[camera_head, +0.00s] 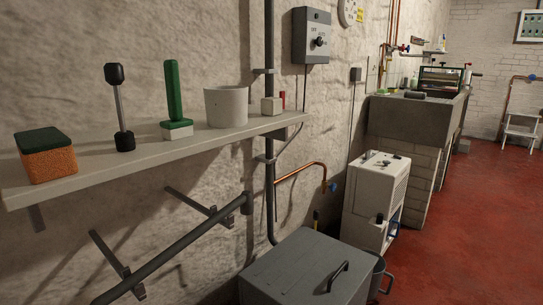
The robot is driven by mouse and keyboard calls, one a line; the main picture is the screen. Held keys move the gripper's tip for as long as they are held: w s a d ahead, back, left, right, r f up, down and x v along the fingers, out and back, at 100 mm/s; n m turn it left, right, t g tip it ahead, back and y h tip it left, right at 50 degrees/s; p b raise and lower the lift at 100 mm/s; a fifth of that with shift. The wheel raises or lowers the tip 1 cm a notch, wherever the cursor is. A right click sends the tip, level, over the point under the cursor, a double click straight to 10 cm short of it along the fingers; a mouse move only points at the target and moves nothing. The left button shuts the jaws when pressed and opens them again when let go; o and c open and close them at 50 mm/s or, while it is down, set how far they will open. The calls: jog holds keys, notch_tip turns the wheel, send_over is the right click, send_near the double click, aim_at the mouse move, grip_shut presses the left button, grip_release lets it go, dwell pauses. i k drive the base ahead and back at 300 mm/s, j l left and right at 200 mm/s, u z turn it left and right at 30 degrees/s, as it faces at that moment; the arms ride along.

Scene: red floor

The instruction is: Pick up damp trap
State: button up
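Nothing in the camera_head view is clearly labelled as the damp trap, and I cannot tell which thing it is. The small things stand on a grey wall shelf (130,160) at the left. They are an orange block with a dark green top (45,155), a black-ended upright rod (120,108), a green upright piece on a white base (175,102), a grey pot (226,106) and a small pale block with a red part (271,105). They stand apart from one another. My gripper is not in view.
Below the shelf are brackets and a dark sloping pipe (175,248). A grey lidded box (306,270) stands on the floor with a dark bucket (378,278) beside it. The red floor (475,225) at right is clear.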

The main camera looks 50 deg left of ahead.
aim_at(226, 106)
jog(key=u, duration=2.35)
